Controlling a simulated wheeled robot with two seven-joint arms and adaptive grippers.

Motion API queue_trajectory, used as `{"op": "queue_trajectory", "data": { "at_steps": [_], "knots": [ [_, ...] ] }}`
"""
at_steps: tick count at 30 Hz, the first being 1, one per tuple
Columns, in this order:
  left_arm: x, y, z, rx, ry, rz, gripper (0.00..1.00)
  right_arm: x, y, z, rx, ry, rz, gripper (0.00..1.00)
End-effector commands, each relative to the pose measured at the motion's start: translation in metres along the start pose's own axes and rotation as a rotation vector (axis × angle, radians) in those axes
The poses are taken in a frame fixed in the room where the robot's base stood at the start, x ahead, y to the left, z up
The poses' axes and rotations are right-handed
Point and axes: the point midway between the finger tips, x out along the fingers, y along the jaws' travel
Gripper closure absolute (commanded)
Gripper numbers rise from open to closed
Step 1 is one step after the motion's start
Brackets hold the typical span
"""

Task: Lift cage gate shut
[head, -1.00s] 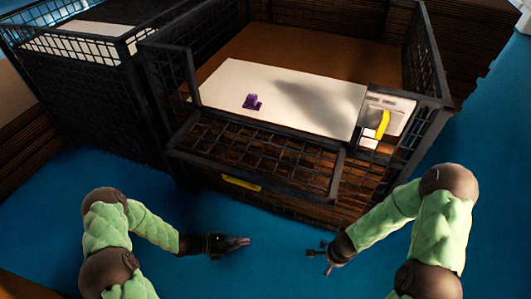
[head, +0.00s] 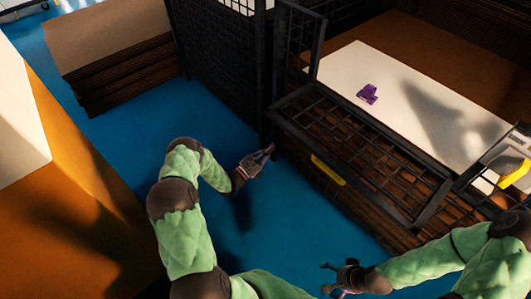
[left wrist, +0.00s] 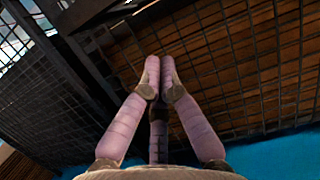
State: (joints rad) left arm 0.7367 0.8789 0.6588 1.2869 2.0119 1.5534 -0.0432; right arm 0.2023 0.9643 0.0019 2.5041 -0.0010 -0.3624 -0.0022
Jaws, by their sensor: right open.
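The cage gate (head: 362,155) is a dark mesh panel folded down and outward at the front of the cage in the head view. A yellow handle (head: 328,170) sits by its lower front edge. My left gripper (head: 268,153) is near the gate's left front corner; contact is unclear. In the left wrist view its pink fingers (left wrist: 159,75) are together with nothing visible between them, in front of dark mesh (left wrist: 245,70). My right gripper (head: 333,280) is open and empty, low in the head view, apart from the gate.
The cage holds a white board (head: 405,105) with a small purple object (head: 368,94) on it. A yellow piece (head: 515,172) shows at the right. A tall mesh panel (head: 215,75) stands left of the gate. Blue floor (head: 140,150) is clear at the left; an orange block (head: 75,190) stands further left.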

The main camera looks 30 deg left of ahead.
Motion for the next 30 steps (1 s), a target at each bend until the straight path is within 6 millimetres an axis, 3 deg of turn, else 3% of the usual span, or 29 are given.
{"op": "queue_trajectory", "data": {
  "at_steps": [9,18,30],
  "knots": [
    [0.057,0.0,0.004,0.002,-0.001,-0.002,1.0,0.008,0.003,-0.001,0.001,0.001,0.0,0.0],
    [0.062,0.0,0.035,0.0,0.001,-0.001,1.0,0.006,0.003,-0.001,0.001,0.001,0.001,0.0],
    [0.063,-0.001,0.038,-0.001,0.002,-0.001,1.0,0.007,0.003,-0.001,0.001,0.001,0.001,0.0]
  ]
}}
